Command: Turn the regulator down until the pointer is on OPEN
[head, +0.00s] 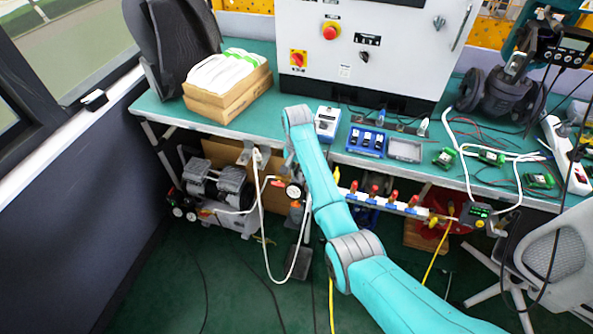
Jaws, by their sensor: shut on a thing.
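A small round gauge with a white face (293,190) shows just left of my forearm, below the bench's front edge. It seems to belong to the regulator on the air line. My forearm hides most of what is around it, so I cannot make out the regulator's knob. The display is too small to read, and I cannot see a pointer or an OPEN mark. My arm reaches up to the bench's front edge. My gripper is hidden behind it.
A grey control cabinet (375,45) stands on the green bench (245,125), with cardboard boxes (228,95) to its left. A compressor (215,190) sits under the bench. A manifold with red handles (385,198) runs below the front edge. A chair (555,255) stands at right; hoses cross the floor.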

